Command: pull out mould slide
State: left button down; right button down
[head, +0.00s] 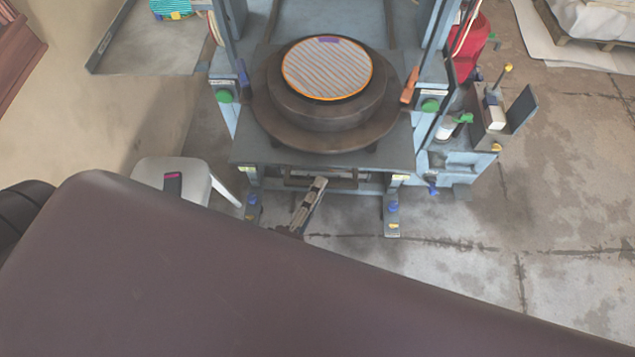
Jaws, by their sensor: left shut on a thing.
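The mould slide (250,152) is a flat grey plate at the front of the blue press, in the middle of the head view. On it sits a dark round mould (320,140), topped by a disc (327,69) with grey stripes and an orange rim. A dark handle bar (345,181) runs below the slide's front edge. My left gripper (316,187) is at this bar and shut on it; the exact contact is small and partly hidden. My right gripper is not in view.
Blue press posts flank the slide, with green buttons (430,105) on both sides. A white stool (170,178) bearing a dark phone-like item stands at the left. A red bucket (470,45) and a side shelf are at the right.

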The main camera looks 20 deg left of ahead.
pick_arm(q)
jog(key=c, duration=2.3)
grip_release()
jog(key=shift+w, duration=0.1)
jog(key=s+a, duration=0.1)
jog(key=s, duration=1.1)
jog(key=shift+a, duration=0.15)
